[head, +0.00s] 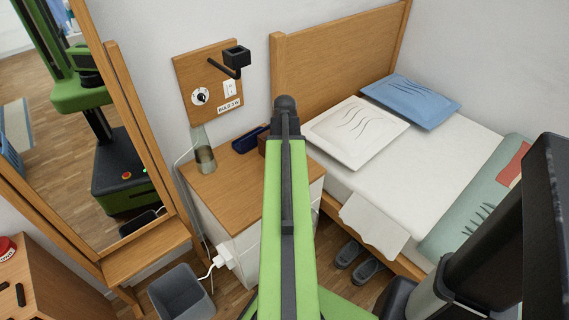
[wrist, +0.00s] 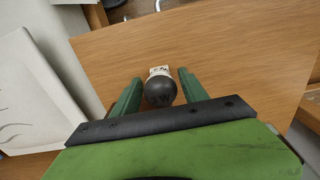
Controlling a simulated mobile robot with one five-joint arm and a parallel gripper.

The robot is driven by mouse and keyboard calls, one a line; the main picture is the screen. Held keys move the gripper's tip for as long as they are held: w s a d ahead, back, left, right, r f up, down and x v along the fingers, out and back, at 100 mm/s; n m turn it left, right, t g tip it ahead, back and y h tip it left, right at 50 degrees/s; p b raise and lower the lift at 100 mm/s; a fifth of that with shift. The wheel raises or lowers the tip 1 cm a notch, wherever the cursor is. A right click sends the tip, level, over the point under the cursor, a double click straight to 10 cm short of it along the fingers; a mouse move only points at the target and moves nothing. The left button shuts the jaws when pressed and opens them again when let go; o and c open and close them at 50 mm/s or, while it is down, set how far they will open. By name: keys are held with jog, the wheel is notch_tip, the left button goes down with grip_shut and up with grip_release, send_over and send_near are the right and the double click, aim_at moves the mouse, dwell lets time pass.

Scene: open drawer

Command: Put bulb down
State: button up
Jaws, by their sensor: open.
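The bulb (wrist: 159,92) shows in the wrist view as a dark grey ball with a faint marking and a white, lettered base. It is over the wooden top of the bedside cabinet (wrist: 220,50); I cannot tell for sure whether it stands or lies there. My gripper (wrist: 155,83) is open, with one green finger on each side of the bulb and a small gap showing at the fingers. In the head view my arm hides the gripper and the bulb. The cabinet top also shows in the head view (head: 222,190).
A glass (head: 204,155), a dark blue tray (head: 247,140) and a brown object (head: 263,143) are on the cabinet. A wall board (head: 205,85) with a black lamp arm hangs above. The bed (head: 430,165) is to the right, a mirror (head: 75,120) to the left.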

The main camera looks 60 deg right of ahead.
notch_tip(320, 180, up, 12)
jog(key=p, duration=1.1)
jog(key=shift+r, duration=0.1)
jog(key=shift+s, duration=0.1)
